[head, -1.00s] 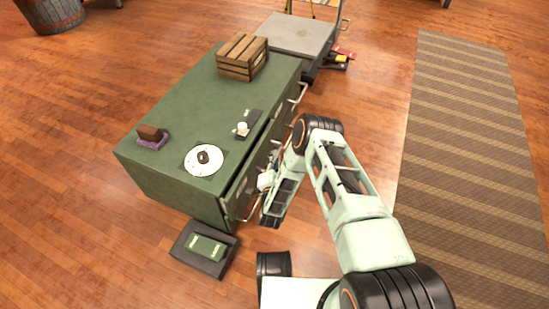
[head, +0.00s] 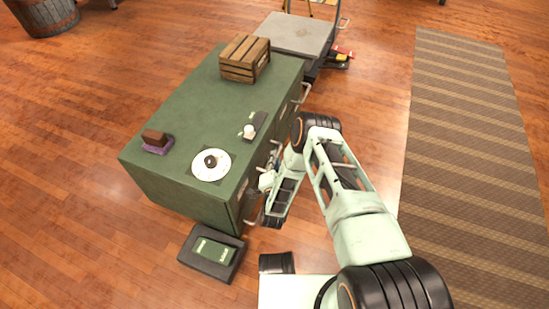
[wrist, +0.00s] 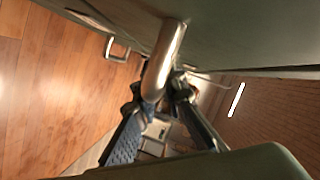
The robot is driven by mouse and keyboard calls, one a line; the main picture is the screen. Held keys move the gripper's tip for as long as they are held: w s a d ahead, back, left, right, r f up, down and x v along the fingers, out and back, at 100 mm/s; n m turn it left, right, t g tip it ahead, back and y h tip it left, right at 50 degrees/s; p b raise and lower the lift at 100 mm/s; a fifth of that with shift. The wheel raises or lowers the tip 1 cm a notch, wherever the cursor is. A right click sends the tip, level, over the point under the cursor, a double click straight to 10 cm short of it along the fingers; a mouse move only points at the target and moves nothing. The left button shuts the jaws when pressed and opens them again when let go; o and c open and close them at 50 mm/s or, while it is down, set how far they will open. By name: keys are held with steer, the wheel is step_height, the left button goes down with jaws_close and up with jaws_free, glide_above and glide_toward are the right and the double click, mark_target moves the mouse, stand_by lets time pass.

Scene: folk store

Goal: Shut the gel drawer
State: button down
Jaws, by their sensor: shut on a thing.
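A green cabinet (head: 187,113) stands in front of me, its drawer side facing right in the head view. My gripper (head: 268,181) is at this side, near the near end. In the wrist view my gripper (wrist: 160,102) is shut on a curved metal drawer handle (wrist: 165,60), with a blue ridged finger on one side and a dark finger on the other. The drawer front (head: 240,200) looks flush or nearly flush with the cabinet. My arm hides part of the drawer fronts. I cannot read which drawer is labelled gel.
On the cabinet are a wooden crate (head: 245,58), a white plate (head: 211,165), a brown block on a purple base (head: 155,141) and a dark tray (head: 257,124). A dark box (head: 212,252) lies on the floor at the near end. A striped rug (head: 470,160) lies right.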

steer(key=c, duration=2)
jaws_free()
steer(key=shift+w+a, duration=0.15)
steer(key=shift+a, duration=0.1)
steer(key=shift+r, duration=0.1)
steer(key=shift+r, duration=5)
